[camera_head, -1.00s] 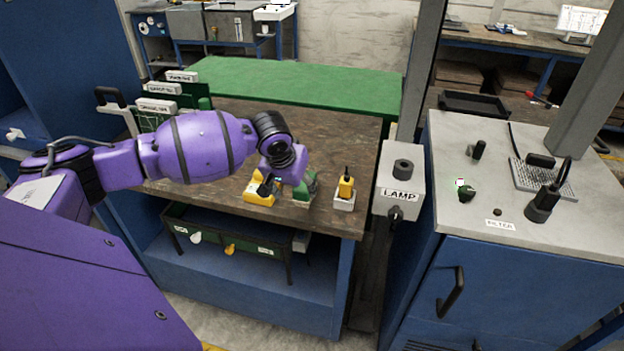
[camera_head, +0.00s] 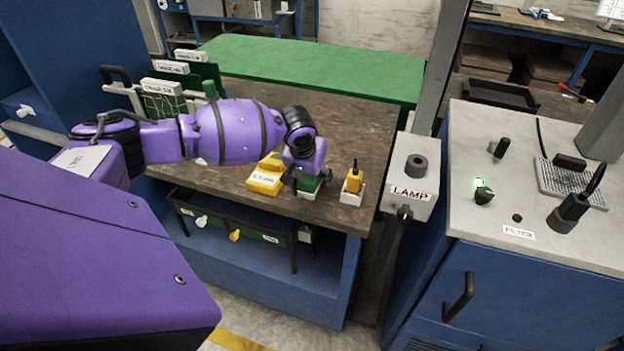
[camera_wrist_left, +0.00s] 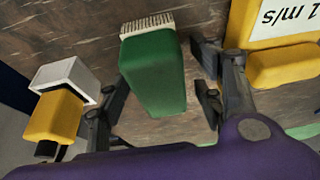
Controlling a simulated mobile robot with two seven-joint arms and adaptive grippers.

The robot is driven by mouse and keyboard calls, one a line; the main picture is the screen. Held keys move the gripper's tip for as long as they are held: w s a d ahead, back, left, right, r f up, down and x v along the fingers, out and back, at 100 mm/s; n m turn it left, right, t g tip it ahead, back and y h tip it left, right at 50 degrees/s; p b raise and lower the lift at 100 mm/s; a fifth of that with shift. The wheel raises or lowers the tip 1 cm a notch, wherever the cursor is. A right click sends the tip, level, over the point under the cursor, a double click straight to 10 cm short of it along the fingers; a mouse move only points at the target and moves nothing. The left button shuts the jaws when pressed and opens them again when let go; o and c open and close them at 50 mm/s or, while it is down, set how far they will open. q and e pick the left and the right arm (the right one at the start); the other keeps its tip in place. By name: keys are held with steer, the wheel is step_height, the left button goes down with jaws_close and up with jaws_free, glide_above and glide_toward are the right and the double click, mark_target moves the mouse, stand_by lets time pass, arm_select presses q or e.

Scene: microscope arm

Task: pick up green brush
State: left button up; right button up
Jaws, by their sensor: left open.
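The green brush (camera_head: 311,186) stands on the wooden bench top near its front edge, partly hidden by my left gripper in the head view. In the left wrist view the green brush (camera_wrist_left: 155,75) shows a green body with a strip of pale bristles at one end. My left gripper (camera_head: 304,178) is over the brush. In the left wrist view my left gripper (camera_wrist_left: 160,98) is open, with one finger on each side of the brush and visible gaps between. My right gripper is not in view.
A yellow block with a white label (camera_head: 265,179) stands close left of the brush. The lamp box (camera_head: 410,175) is farther right. A green rack (camera_head: 235,222) hangs below the bench top.

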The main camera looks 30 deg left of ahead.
arm_select(q)
steer(key=shift+f, duration=0.2)
stand_by(0.9)
steer(key=c, duration=1.3)
steer(key=shift+w+r, duration=0.1)
steer(key=shift+r, duration=1.85)
steer(key=s+d+r, duration=0.4)
steer(key=d+r, duration=0.5)
steer(key=d, duration=0.4)
steer(key=shift+d+r+p, duration=0.25)
steer(key=shift+r+p, duration=0.05)
steer(key=shift+p, duration=0.1)
